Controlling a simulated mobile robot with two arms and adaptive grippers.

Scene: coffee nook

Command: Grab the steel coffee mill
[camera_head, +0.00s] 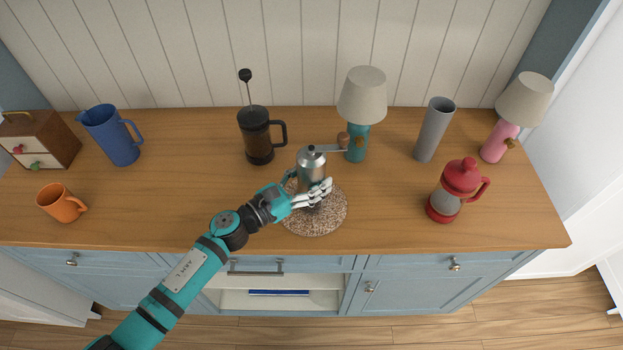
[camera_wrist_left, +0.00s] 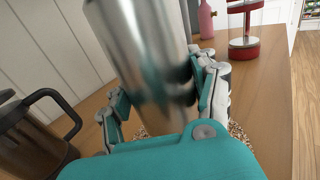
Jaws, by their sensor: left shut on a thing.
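The steel coffee mill (camera_head: 311,165) stands about upright over the round speckled mat (camera_head: 318,224) near the middle of the counter. Its crank arm points right and ends in a brown knob (camera_head: 344,139). My left gripper (camera_head: 312,194) is shut on the mill's lower body, coming from the front left. In the left wrist view the mill's shiny body (camera_wrist_left: 145,50) fills the middle, with the gripper's fingers (camera_wrist_left: 165,100) on both sides of it. The mill's base is hidden behind the fingers, so I cannot tell whether it touches the mat. My right gripper is not in view.
A black French press (camera_head: 258,135) stands behind left, and a teal lamp (camera_head: 358,110) stands close behind right. A grey cylinder (camera_head: 434,130), red French press (camera_head: 455,190) and pink lamp (camera_head: 515,115) stand right. A blue pitcher (camera_head: 115,135), orange mug (camera_head: 60,203) and small wooden drawer box (camera_head: 40,140) stand left.

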